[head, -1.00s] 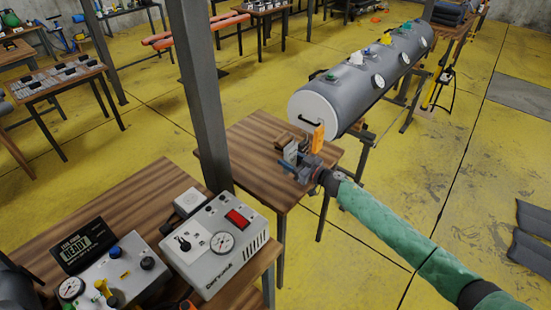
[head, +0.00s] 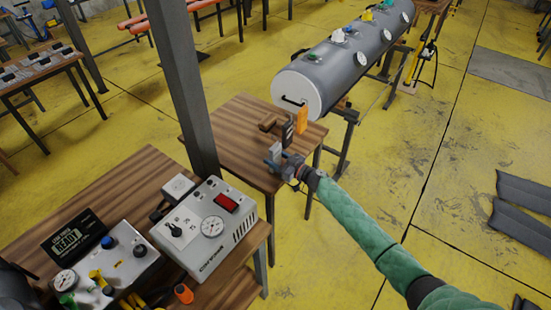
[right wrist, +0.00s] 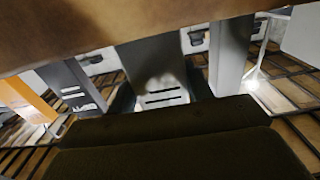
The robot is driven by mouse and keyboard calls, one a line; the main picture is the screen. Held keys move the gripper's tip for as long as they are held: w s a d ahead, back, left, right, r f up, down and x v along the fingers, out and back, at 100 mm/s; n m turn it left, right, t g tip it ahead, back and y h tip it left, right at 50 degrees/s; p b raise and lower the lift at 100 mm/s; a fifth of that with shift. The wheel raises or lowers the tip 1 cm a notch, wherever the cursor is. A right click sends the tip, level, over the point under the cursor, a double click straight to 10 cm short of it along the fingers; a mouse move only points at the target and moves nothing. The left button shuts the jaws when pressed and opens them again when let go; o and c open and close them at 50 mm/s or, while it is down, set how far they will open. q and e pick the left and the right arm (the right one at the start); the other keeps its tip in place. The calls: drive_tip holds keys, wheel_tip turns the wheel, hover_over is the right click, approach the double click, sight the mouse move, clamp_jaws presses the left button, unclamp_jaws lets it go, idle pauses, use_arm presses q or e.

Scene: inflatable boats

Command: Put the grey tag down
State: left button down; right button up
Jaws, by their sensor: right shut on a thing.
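My right gripper (head: 281,163) is over the near right part of the small wooden table, shut on the grey tag (head: 275,152). In the right wrist view the grey tag (right wrist: 160,70) is in the middle, with dark stripes on its face. A dark tag (head: 287,135) and an orange tag (head: 301,120) stand upright beyond it in a row. In the right wrist view the dark tag (right wrist: 72,90) and the orange tag (right wrist: 25,98) are at left. I cannot tell whether the grey tag's lower end touches the table. My left gripper is not visible.
The small table (head: 225,130) is bare on its left. A small wooden block (head: 267,124) lies near the tags. Behind is a grey cylinder (head: 335,65) with valves. A metal post (head: 190,80) rises at the table's left.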

drive_tip(key=shift+f, duration=0.15)
drive_tip(key=o, duration=0.9)
drive_tip(key=shift+c, duration=0.2)
drive_tip(key=o, duration=0.3)
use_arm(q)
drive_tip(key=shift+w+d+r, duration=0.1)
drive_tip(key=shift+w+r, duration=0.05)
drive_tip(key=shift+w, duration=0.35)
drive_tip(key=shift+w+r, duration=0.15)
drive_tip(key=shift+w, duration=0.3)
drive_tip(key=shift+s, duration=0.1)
